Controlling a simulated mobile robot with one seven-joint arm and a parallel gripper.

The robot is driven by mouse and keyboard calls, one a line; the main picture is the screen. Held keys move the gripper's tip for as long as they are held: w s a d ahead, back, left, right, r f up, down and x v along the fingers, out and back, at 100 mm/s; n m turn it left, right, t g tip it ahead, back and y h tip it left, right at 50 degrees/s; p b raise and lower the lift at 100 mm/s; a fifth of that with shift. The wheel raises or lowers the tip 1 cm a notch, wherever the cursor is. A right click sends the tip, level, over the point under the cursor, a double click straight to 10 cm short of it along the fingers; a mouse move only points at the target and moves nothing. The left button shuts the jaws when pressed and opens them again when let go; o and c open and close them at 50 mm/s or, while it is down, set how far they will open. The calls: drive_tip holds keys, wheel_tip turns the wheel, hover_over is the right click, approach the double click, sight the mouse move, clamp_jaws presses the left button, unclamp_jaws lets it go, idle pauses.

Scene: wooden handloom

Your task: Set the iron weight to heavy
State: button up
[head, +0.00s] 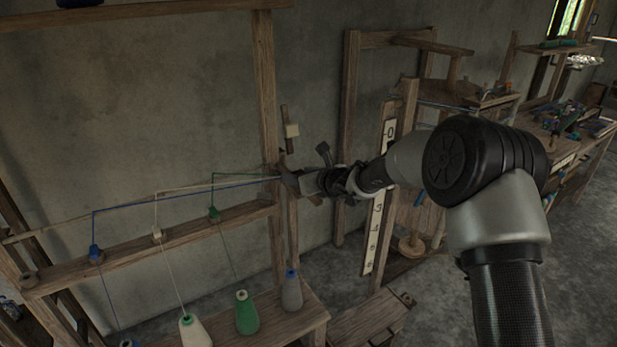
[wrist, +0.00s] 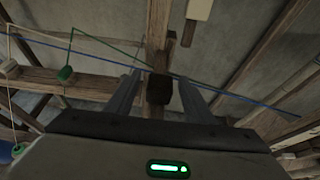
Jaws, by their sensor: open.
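A small dark block (wrist: 159,89), which looks like the iron weight, shows in the wrist view in front of a wooden post. It lies between the two spread fingers of my gripper (wrist: 160,95), with a gap on each side. I cannot tell whether it is fully between the fingers in depth. In the head view my gripper (head: 288,182) is at the upright post beside the thread ends, and it hides the block there. A pale block (head: 292,130) sits on a thin upright bar above my gripper. No heavy or light marking is readable.
Blue, white and green threads run from spools such as the green cone (head: 246,313) over a wooden rail (head: 180,232) to near my gripper. A numbered white scale (head: 377,225) stands on a frame to the right. Open floor lies at the lower right.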

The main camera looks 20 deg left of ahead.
drive_tip(key=b+v, duration=0.1)
drive_tip(key=v, duration=1.6)
drive_tip(key=shift+s+d+f, duration=0.1)
drive_tip(key=s+d+r+n+g+p, duration=0.1)
drive_tip(key=s+d+r+n, duration=0.15)
drive_tip(key=s+n, duration=0.25)
drive_tip(key=s+d+r+n+g+h, duration=0.1)
drive_tip(key=s+d+r+n, duration=0.1)
drive_tip(key=s+r+n, duration=0.3)
drive_tip(key=s+d+r+n+g+p, duration=0.1)
drive_tip(key=s+d+r+n, duration=0.1)
drive_tip(key=s+n, duration=0.35)
drive_tip(key=s+d+n+h, duration=0.4)
drive_tip(key=s+d, duration=0.4)
drive_tip(key=d, duration=0.3)
drive_tip(key=s+d+n+h+p, duration=0.1)
drive_tip(key=s+d+n+h, duration=0.4)
drive_tip(key=s+d, duration=0.3)
drive_tip(key=d+n, duration=0.1)
drive_tip(key=d, duration=0.3)
drive_tip(key=shift+d+p, duration=0.2)
drive_tip(key=shift+p, duration=0.1)
drive_tip(key=shift+f+n, duration=0.1)
drive_tip(key=shift+n, duration=0.15)
